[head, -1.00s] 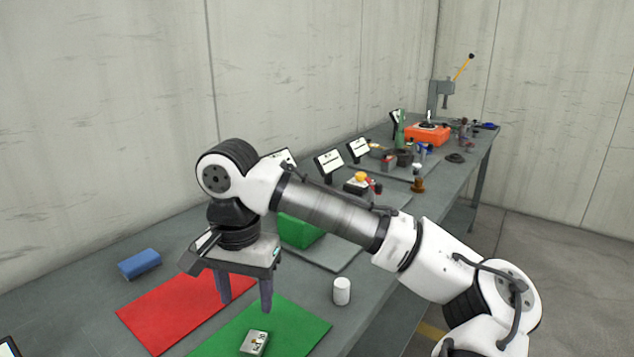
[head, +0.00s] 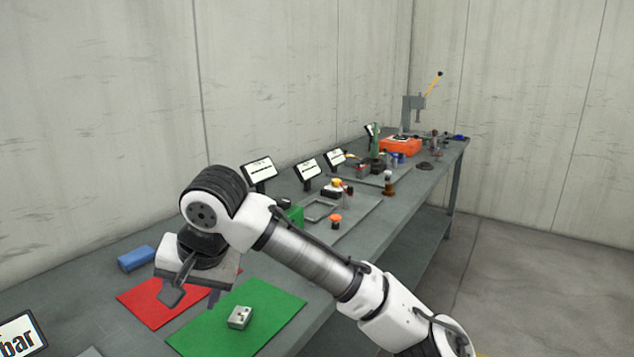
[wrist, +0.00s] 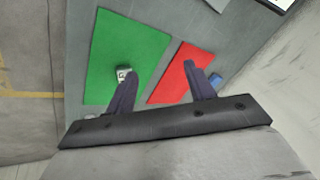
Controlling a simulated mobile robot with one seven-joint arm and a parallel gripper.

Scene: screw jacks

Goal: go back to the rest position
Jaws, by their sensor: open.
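My gripper (head: 205,290) hangs in the head view over the red mat (head: 150,306), tilted, with nothing seen between its fingers. One finger shows clearly there; the other is hard to make out. In the wrist view both fingers of my gripper (wrist: 158,72) stand wide apart and empty. A small grey box (head: 240,317) lies on the green mat (head: 280,307), apart from my gripper. It also shows in the wrist view (wrist: 122,73), beside one fingertip.
A blue block (head: 136,258) lies behind the red mat. A sign (head: 20,335) stands at the near left. My arm crosses the bench and hides part of it. Behind are a green block (head: 294,214), an orange-topped button (head: 336,220), several signs and an orange base (head: 400,146).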

